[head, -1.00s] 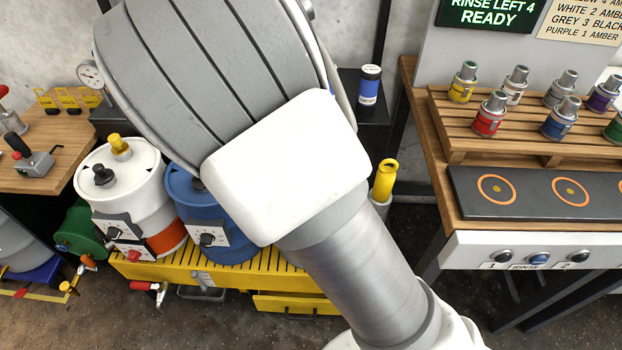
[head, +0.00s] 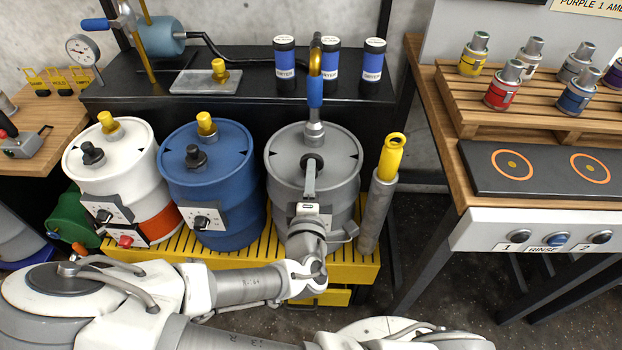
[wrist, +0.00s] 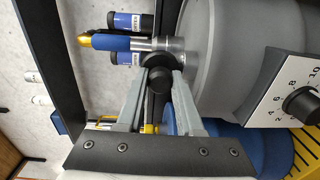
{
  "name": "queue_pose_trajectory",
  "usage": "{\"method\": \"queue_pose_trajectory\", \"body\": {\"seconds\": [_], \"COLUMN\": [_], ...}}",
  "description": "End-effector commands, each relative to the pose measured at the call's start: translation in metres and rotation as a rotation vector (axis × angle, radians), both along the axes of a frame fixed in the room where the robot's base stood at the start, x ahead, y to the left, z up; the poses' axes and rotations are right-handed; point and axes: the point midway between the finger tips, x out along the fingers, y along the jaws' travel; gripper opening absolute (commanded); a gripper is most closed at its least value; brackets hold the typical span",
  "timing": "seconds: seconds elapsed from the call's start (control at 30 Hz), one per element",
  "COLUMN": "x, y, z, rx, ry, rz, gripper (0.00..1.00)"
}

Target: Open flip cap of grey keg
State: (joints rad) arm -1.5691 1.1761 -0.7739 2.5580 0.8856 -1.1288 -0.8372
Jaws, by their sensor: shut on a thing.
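The grey keg (head: 343,160) stands at the right end of a row of three kegs. On its top a silver fitting carries an upright blue handle (head: 315,92) with a yellow end. My gripper (head: 312,166) reaches in from the front, over the keg's top. In the wrist view, my gripper (wrist: 158,76) has its two fingers on either side of the round black cap (wrist: 158,80) and is shut on it. The grey keg (wrist: 220,60) fills the upper right there, with the blue handle (wrist: 110,42) just beyond the fingertips. Whether the cap is lifted I cannot tell.
The blue keg (head: 215,170) and white keg (head: 110,160) stand left on the yellow grated platform (head: 345,268). A grey tube with a yellow top (head: 384,180) stands close right. Behind is a black shelf (head: 245,105) with dark canisters. A wooden bench (head: 450,170) is further right.

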Motion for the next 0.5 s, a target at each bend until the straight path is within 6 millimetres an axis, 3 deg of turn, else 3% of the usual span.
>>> {"method": "queue_pose_trajectory", "body": {"seconds": [0.03,0.5], "x": [-0.0007,-0.0058], "y": [0.0004,0.0001], "z": [-0.0101,-0.0137], "rx": [-0.003,-0.006], "ry": [-0.042,-0.276], "rz": [0.001,-0.002], "gripper": [0.00,0.00]}}
